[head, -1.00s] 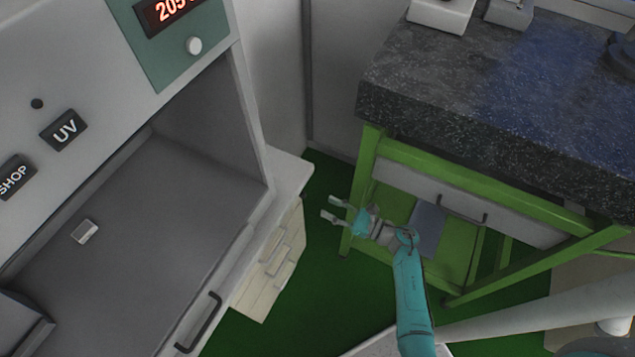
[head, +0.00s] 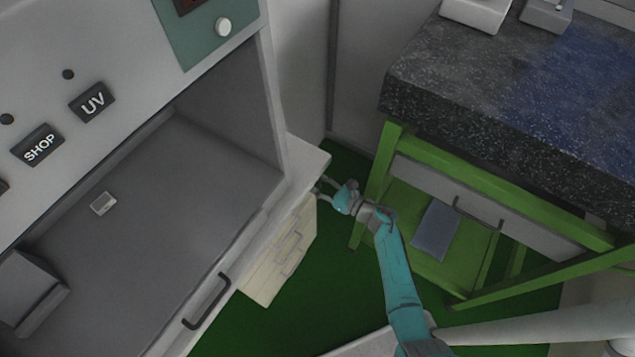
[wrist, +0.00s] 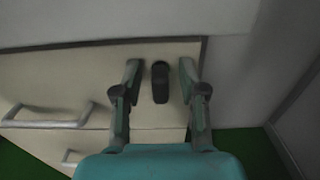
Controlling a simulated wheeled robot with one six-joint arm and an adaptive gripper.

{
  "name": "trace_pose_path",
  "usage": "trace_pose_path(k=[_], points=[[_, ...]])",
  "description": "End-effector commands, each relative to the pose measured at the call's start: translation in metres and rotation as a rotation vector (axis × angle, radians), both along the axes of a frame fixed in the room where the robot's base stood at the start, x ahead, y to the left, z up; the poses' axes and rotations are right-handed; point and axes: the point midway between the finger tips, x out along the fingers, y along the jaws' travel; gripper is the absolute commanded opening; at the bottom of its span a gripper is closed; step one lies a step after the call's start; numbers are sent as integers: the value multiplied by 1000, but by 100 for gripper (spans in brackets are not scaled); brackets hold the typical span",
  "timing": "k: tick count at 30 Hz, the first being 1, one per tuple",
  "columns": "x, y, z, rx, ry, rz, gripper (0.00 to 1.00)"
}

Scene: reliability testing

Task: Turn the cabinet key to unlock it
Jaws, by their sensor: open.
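The cream cabinet (head: 268,278) stands below the left bench in the head view, and its front with drawer handles fills the left of the wrist view (wrist: 60,78). The dark, upright key (wrist: 160,83) is near the top right of that front. My gripper (wrist: 160,70) is open, with one finger on each side of the key and a visible gap on both sides. Whether the fingertips touch the cabinet front cannot be told. In the head view my gripper (head: 322,186) reaches the cabinet's upper right, and the key is not visible there.
A grey-walled chamber (head: 200,190) with a dark handle (head: 207,301) is above the cabinet. A green-framed table (head: 375,195) with a dark speckled top (head: 470,110) stands close on the right. Green floor (head: 340,290) lies open between them.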

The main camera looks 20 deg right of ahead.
Motion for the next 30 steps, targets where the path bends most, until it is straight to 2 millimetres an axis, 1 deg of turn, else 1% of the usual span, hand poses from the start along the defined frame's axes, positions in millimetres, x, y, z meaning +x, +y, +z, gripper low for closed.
trace_pose_path(k=[7, 12, 23, 30], points=[[1, 0, 0, 0, 0, 0, 42], [0, 0, 0, 0, 0, 0, 0], [1, 0, 0, 22, 14, 0, 0], [1, 0, 0, 118, 84, 1, 0]])
